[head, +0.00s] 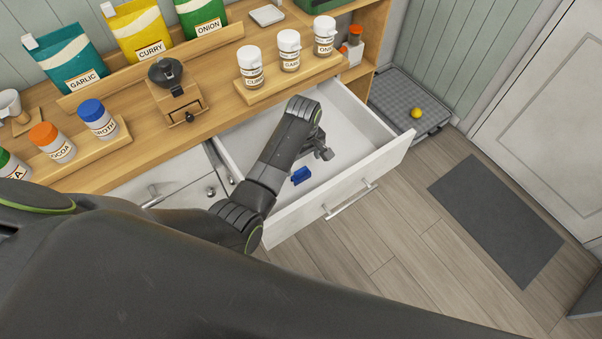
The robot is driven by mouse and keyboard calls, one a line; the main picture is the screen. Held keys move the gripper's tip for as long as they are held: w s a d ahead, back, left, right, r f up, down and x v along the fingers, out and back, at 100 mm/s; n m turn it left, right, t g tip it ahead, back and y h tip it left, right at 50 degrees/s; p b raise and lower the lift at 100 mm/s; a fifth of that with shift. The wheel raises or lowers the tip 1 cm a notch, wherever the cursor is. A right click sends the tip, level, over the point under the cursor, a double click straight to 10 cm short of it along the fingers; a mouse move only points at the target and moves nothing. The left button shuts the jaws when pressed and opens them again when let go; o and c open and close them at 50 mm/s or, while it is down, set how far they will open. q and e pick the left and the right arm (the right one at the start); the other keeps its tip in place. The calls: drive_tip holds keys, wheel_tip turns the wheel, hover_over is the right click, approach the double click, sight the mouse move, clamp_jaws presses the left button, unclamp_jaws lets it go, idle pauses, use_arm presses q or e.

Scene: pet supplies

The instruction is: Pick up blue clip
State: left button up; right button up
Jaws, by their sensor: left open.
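The blue clip (300,176) lies on the floor of the open white drawer (347,128), near its front left part. My left gripper (324,154) is over the drawer, just up and to the right of the clip in the head view. It is open and appears apart from the clip. My left arm hides part of the drawer's left side. My right gripper does not show.
The drawer front with its handle (350,201) sticks out over the wooden floor. On the counter stand white jars (289,50), a grinder (177,92), spice pouches (138,30) and lidded bottles (97,119). A yellow ball (416,113) lies on a grey tray at right.

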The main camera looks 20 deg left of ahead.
sight(301, 170)
use_arm(q)
drive_tip(key=shift+s+a+f, duration=0.1)
drive_tip(key=shift+f, duration=1.55)
drive_tip(key=shift+s+a+f, duration=0.1)
drive_tip(key=shift+f, duration=1.5)
drive_tip(key=shift+c, duration=0.3)
drive_tip(key=c, duration=1)
